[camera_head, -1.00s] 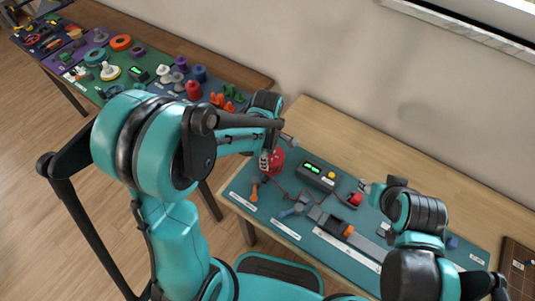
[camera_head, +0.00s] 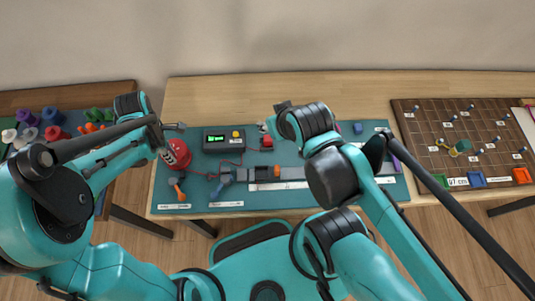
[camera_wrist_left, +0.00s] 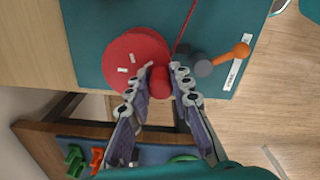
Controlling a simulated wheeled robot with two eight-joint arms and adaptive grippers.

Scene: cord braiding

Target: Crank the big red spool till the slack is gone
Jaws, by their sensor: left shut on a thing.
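The big red spool (camera_head: 178,154) sits at the left end of the teal mat; in the left wrist view its round red top (camera_wrist_left: 128,58) bears small white marks. My left gripper (camera_wrist_left: 163,72) is shut on the red crank knob (camera_wrist_left: 160,84) at the spool's edge. A thin red cord (camera_wrist_left: 184,32) runs away from the spool; its slack is hard to judge.
A dark box with a green display (camera_head: 223,140) stands right of the spool. An orange-handled tool (camera_wrist_left: 225,57) lies close to the knob. A grey rail (camera_head: 285,173) crosses the mat. A brown pegboard (camera_head: 450,130) is at right; another bench with several coloured parts is at left.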

